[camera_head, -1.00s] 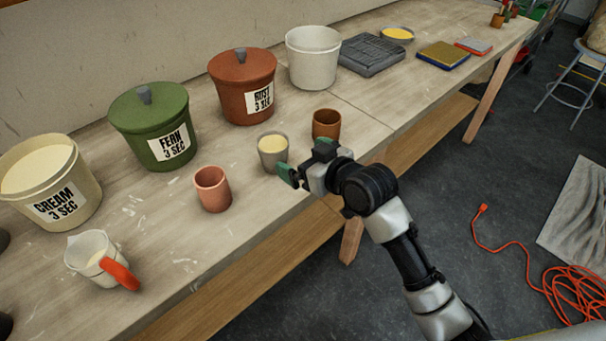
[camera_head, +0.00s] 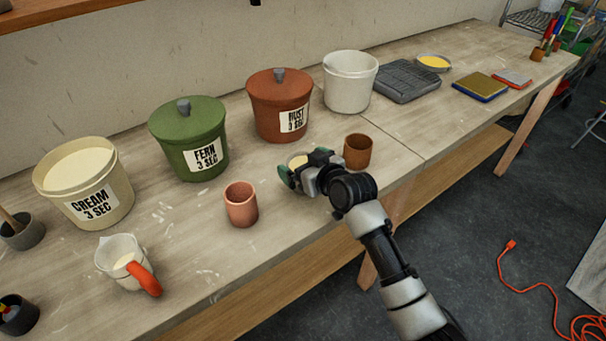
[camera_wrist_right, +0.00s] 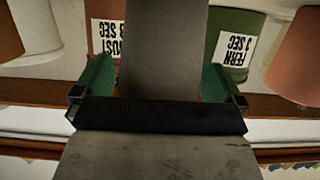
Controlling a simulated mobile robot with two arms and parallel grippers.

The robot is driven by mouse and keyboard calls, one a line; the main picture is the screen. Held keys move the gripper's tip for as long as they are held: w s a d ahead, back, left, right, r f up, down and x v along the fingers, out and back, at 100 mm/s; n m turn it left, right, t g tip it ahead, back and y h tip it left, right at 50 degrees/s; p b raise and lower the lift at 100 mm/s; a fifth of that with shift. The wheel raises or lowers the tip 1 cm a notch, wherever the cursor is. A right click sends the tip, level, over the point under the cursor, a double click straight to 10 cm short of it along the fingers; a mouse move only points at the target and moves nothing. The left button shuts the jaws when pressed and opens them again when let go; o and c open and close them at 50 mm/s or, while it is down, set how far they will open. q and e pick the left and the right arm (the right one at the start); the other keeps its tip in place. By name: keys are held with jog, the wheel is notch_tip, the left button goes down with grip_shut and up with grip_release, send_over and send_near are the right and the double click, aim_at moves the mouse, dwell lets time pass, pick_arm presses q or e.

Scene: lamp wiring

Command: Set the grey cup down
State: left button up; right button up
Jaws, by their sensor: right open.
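The grey cup with pale yellow inside (camera_head: 297,161) is at the bench's front half, mostly hidden behind my right gripper in the head view. My right gripper (camera_head: 301,170) is open, with one green finger showing on the cup's near left side. In the right wrist view, which is upside down, the grey cup (camera_wrist_right: 162,50) sits between the two green fingers of the right gripper (camera_wrist_right: 159,80). I cannot tell whether either finger touches it. The cup's base is hidden in the head view. My left gripper is out of view.
A pink cup (camera_head: 241,205) stands left of the gripper and a brown cup (camera_head: 358,152) close on its right. Behind are the lidded green bucket (camera_head: 190,140) and rust bucket (camera_head: 280,105). A jug with an orange handle (camera_head: 122,262) stands front left.

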jog(key=shift+w+a, duration=0.1)
jog(key=shift+w, duration=0.05)
jog(key=c, duration=1)
